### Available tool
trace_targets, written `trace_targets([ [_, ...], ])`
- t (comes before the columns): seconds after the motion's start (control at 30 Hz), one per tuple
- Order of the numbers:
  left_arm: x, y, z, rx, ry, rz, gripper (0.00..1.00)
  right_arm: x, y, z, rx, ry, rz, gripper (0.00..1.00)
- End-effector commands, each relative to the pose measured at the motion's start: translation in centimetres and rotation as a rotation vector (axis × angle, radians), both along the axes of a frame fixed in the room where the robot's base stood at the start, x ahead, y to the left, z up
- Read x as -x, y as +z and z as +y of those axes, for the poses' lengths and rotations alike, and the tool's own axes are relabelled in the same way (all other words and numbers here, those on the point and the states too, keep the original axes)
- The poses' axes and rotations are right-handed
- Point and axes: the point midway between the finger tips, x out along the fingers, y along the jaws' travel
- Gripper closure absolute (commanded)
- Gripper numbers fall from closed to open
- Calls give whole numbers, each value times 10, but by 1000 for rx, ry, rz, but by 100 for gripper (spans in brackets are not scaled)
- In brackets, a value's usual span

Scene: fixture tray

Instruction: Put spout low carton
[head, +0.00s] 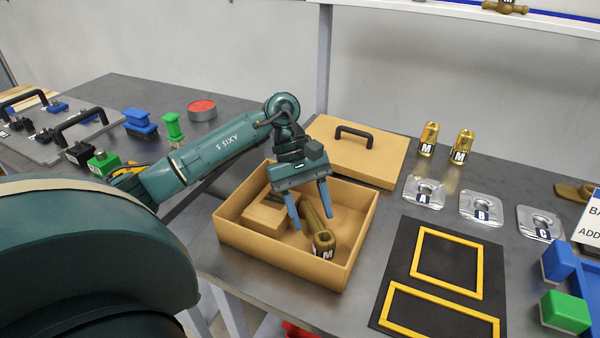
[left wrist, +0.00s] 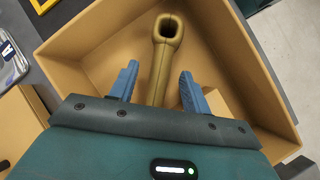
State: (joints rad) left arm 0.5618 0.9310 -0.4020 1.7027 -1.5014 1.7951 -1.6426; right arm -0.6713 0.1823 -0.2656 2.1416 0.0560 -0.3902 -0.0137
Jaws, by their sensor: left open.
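The spout (head: 323,243) is a brass-coloured tube with a socket-like end and an M label. It lies inside the low carton (head: 285,262), an open tan box, with its open end near the front wall. In the left wrist view the spout (left wrist: 167,38) shows its hollow end, and its shaft runs back between my fingers. My left gripper (head: 310,216) is open over the carton, its blue fingers pointing down on either side of the shaft. I cannot tell whether they touch it. The far end of the spout is hidden by the gripper. My right gripper is not in view.
A tan block (head: 265,218) sits in the carton's left part. A tan lid (head: 385,165) with a black handle lies behind it. Right are brass M pieces (head: 429,138), metal plates (head: 424,187) and a black mat (head: 400,285) with yellow frames. Brushes stand left.

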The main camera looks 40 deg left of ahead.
Motion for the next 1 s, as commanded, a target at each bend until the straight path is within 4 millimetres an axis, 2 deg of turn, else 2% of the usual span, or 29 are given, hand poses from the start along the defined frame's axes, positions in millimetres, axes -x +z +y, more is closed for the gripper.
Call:
trace_targets([
  [0.2,-10,44,28,-1,3,-6,52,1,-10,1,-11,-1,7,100],
  [0.4,-16,77,46,0,2,-4,52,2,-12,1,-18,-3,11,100],
  [0.6,-18,90,54,1,0,-2,52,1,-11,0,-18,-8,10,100],
  [0.87,-18,94,55,1,0,-1,52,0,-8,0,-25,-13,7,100],
  [0.97,-18,108,55,1,0,-1,52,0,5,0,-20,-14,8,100],
  [1.0,-18,118,55,1,0,-2,52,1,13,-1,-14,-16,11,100],
])
